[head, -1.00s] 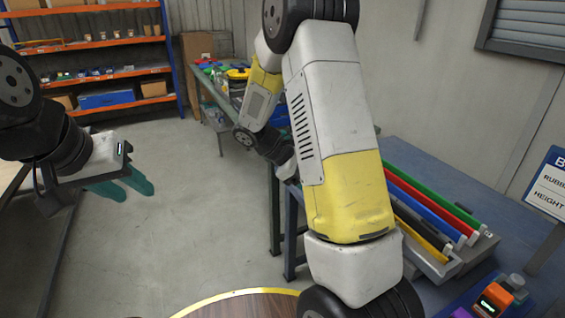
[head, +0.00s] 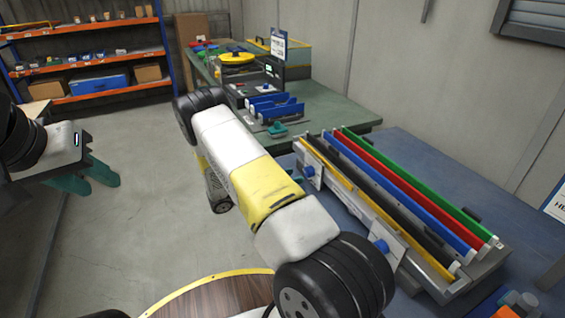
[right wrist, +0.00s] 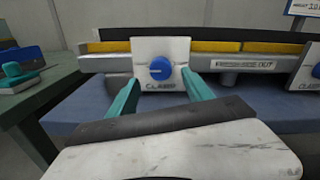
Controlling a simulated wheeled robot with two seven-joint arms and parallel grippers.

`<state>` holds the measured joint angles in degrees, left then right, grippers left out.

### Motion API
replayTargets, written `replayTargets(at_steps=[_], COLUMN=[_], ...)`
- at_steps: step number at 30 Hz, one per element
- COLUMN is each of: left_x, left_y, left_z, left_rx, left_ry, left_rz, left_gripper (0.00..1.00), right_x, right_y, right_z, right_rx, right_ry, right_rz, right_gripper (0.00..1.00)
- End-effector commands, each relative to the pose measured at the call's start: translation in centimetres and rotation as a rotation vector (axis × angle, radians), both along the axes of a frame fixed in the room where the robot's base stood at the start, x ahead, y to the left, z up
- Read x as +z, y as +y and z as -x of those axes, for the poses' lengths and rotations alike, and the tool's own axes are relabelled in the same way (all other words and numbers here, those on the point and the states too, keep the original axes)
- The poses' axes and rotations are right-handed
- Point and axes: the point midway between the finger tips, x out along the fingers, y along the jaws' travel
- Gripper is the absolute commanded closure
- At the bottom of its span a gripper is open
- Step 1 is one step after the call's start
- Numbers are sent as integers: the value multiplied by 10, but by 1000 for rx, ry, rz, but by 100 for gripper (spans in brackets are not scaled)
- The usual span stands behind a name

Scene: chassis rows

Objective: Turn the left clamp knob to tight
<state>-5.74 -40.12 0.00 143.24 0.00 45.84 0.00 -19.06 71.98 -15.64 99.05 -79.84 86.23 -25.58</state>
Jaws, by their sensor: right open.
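The left clamp is a white plate (right wrist: 146,52) marked "CLAMP" with a round blue knob (right wrist: 159,68), on the front of the rail rack. In the head view its blue knob (head: 309,171) shows at the rack's far left end. My right gripper (right wrist: 160,88) is open and empty in the right wrist view, its teal fingers either side of the knob's lower part, apparently short of it. My arm hides this gripper in the head view. My left gripper (head: 100,184) is open and empty at the left, over the floor. The knob's exact setting is too small to read.
A second clamp with a blue knob (head: 381,247) is nearer on the same rack. The rack holds green, red (head: 405,188), blue, black and yellow strips on a blue table (head: 440,170). A green bench (head: 335,112) with blue bins stands beyond. The floor at left is clear.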

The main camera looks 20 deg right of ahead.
Motion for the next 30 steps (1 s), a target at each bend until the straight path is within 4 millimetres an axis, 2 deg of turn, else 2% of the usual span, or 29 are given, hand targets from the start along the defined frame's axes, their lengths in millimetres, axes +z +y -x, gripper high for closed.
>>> replayTargets(at_steps=[3, 9, 19, 27, 28, 30], left_x=[0, 0, 0, 0, 0, 0], left_y=[0, 0, 0, 0, 0, 0], left_z=[0, 0, 0, 0, 0, 0], left_rx=[0, 0, 0, 0, 0, 0], left_ry=[0, 0, 0, 0, 0, 0], left_rz=[0, 0, 0, 0, 0, 0], left_gripper=[64, 64, 64, 64, 64, 64], right_x=[0, 0, 0, 0, 0, 0], right_y=[-20, -40, -43, -43, -43, -43], right_z=[-1, -3, -3, -3, -3, -3], right_rx=[-3, -2, 0, 0, 0, 0], right_ry=[-1, -2, -2, -2, -2, -3], right_rz=[0, -3, -2, -2, -2, -2], right_gripper=[41, 41, 43, 96, 100, 100])
